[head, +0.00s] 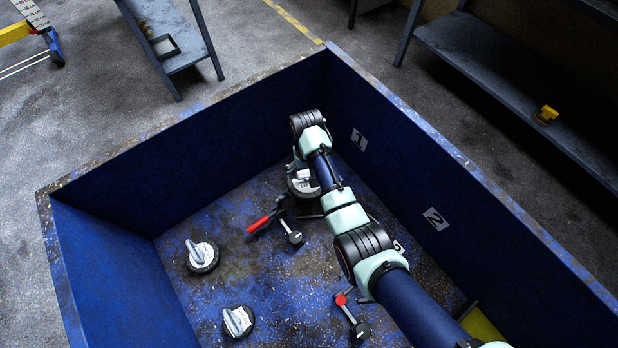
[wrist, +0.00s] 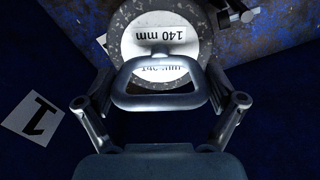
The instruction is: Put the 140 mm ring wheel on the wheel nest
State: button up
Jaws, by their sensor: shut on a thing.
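The 140 mm ring wheel (wrist: 195,18) is a grey speckled disc with a white face, a "140 mm" label and a grey loop handle (wrist: 160,101). My gripper (wrist: 160,92) is shut on this handle, one finger at each side. In the head view the wheel (head: 303,185) is at the far end of the bin near sign 1, partly hidden by my arm. I cannot tell whether it touches what is under it. I cannot make out the wheel nest for certain; my arm and the wheel cover that area.
A clamp with a red handle (head: 258,225) stands just in front of the wheel, and another red-handled clamp (head: 344,299) is nearer. Two other handled discs lie at left (head: 203,258) and front (head: 238,322). High blue bin walls (head: 190,150) surround the floor.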

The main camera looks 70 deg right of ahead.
notch_tip(320, 180, down, 13)
jog(key=b, duration=0.6)
jog(key=shift+r, duration=0.3)
jog(key=shift+d, duration=0.1)
jog(key=o, duration=1.5)
jog(key=shift+f, duration=0.2)
jog(key=shift+c, duration=0.2)
notch_tip(320, 180, up, 12)
jog(key=p, duration=0.6)
jog(key=shift+r+p, duration=0.2)
jog(key=shift+p, duration=0.2)
